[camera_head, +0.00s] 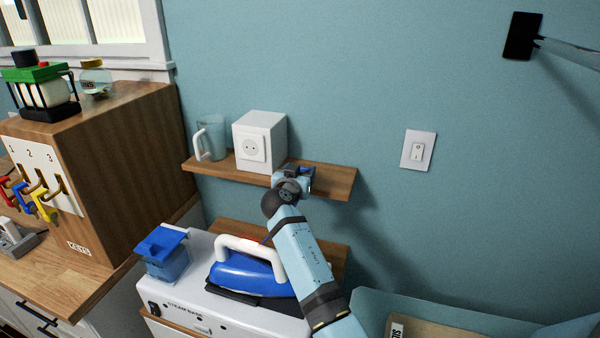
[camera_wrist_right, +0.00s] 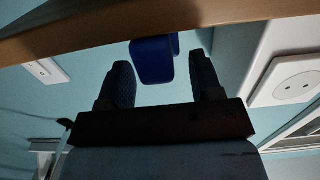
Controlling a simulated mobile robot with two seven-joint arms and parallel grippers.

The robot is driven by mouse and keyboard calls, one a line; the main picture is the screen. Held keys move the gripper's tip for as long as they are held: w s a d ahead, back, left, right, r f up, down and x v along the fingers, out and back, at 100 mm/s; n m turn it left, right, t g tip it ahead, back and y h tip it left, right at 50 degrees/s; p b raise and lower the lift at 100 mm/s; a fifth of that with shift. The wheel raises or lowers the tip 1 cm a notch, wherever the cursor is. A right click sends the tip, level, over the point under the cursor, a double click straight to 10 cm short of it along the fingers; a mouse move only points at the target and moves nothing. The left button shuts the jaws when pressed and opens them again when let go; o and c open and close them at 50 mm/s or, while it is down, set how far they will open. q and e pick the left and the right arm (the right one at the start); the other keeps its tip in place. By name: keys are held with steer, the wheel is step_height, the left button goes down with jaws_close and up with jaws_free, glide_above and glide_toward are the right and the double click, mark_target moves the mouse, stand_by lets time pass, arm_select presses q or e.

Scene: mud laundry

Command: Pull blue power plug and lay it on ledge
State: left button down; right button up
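The blue power plug (camera_wrist_right: 153,60) shows between the two fingers of my right gripper (camera_wrist_right: 163,82) in the right wrist view. Bare gaps show on both sides of it, so the fingers are open around it. Part of the plug is hidden at the ledge edge; whether it rests on the wood I cannot tell. In the head view a bit of blue shows at my right gripper (camera_head: 300,175), by the right part of the wooden ledge (camera_head: 335,180). The white socket box (camera_head: 262,142) stands on the ledge, its socket face empty. My left gripper is out of view.
A glass mug (camera_head: 211,138) stands left of the box. A blue iron (camera_head: 248,273) on a white steam base sits below the ledge. A light switch (camera_head: 418,150) is on the wall to the right. A wooden cabinet (camera_head: 130,150) with key hooks stands left.

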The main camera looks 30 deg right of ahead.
steer(key=shift+s+a+f, duration=0.1)
steer(key=shift+s+a, duration=0.1)
steer(key=shift+a, duration=0.05)
steer(key=b+v, duration=0.2)
steer(key=v, duration=0.5)
steer(key=shift+d, duration=0.1)
stand_by(0.4)
steer(key=shift+w, duration=0.1)
